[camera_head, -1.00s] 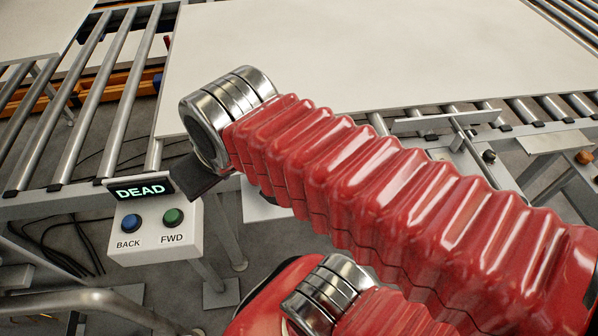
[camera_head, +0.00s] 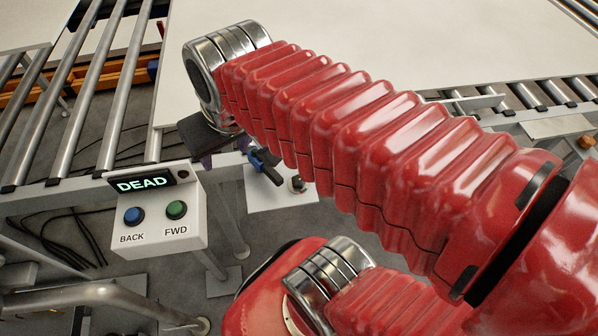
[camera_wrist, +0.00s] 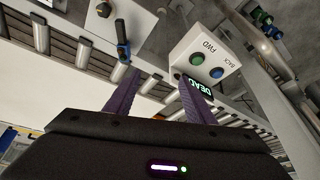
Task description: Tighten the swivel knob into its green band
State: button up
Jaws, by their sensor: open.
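My gripper (camera_wrist: 159,78) is open, its two purple fingers apart with nothing between them in the wrist view. In the head view my gripper (camera_head: 207,155) is partly hidden behind my red arm. A blue-and-black handle (camera_head: 264,166) is just right of it; the handle also shows in the wrist view (camera_wrist: 122,42), beyond the left finger. A small dark knob (camera_head: 297,184) sits near the handle, and a dark knob (camera_wrist: 103,9) shows at the wrist view's top edge. I cannot tell which is the swivel knob. I cannot make out a green band.
A white control box (camera_head: 158,222) with a DEAD display, blue BACK button and green FWD button hangs at the roller conveyor's (camera_head: 104,130) edge, close to my gripper. A large pale sheet (camera_head: 370,50) lies behind my arm. An orange knob (camera_head: 586,142) is at far right.

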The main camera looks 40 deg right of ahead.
jog(key=w+d+f+m+g+y, duration=0.15)
jog(key=d+f+m+g, duration=0.25)
jog(key=d+m, duration=0.5)
jog(key=m+g+y, duration=0.2)
jog(key=m+y, duration=0.1)
jog(key=m, duration=0.1)
send_near(298, 179)
jog(key=s+v, duration=0.1)
jog(key=v, duration=0.5)
jog(key=shift+w+d+f, duration=0.15)
jog(key=shift+w, duration=0.2)
jog(key=x, duration=1.4)
jog(key=shift+w, duration=0.15)
jog(key=shift+c, duration=0.4)
